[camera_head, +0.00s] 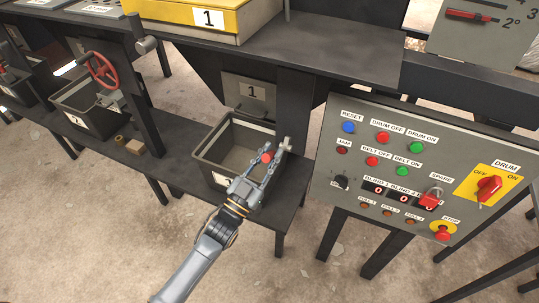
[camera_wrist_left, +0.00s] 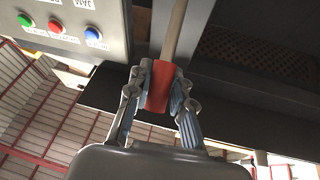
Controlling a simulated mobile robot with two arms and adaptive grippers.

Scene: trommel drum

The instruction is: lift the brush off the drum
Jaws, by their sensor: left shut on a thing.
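My left gripper (camera_head: 276,155) reaches in from the bottom, over the right side of an open grey bin under the dark frame. It is shut on a red grip (camera_head: 267,158). In the left wrist view, the red grip (camera_wrist_left: 159,88) sits between the two fingers, at the end of a pale rod (camera_wrist_left: 174,30) running up out of the picture. I cannot tell from these views what the rod joins. Neither the brush nor the drum can be clearly made out. My right gripper is in neither view.
The grey bin (camera_head: 206,150) stands on a dark shelf (camera_head: 180,173). A control panel (camera_head: 340,190) with coloured buttons is close on the right. A yellow box (camera_head: 175,18) marked 1 sits above. A brown mesh (camera_wrist_left: 260,55) shows beyond the rod.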

